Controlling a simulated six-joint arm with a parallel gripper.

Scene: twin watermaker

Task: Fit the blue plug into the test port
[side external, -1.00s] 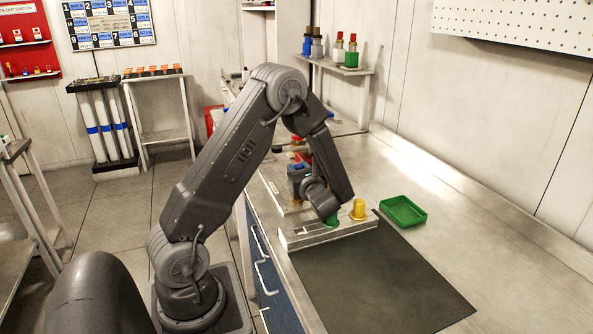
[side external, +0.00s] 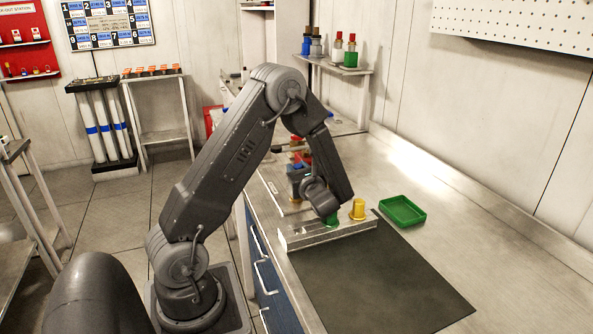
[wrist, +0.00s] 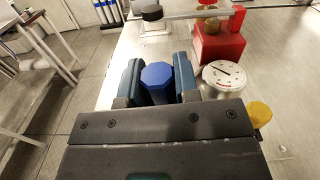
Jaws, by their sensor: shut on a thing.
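The blue plug (wrist: 158,80) sits between the two fingers of my gripper (wrist: 158,84), with its faceted blue top showing in the wrist view. The fingers are closed on its left and right sides. In the side view my gripper (side external: 298,174) is over the far part of the fixture on the bench, beyond the green and yellow plugs. The plug's lower end and whatever is under it are hidden, so I cannot tell whether it touches the test port. The port itself is not clearly visible.
A round gauge (wrist: 224,76) stands close right of my gripper, with a red block (wrist: 220,43) behind it. A yellow plug (side external: 358,209) and a green plug (side external: 332,219) stand in a near rack. A green tray (side external: 402,211) and black mat (side external: 385,285) lie clear.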

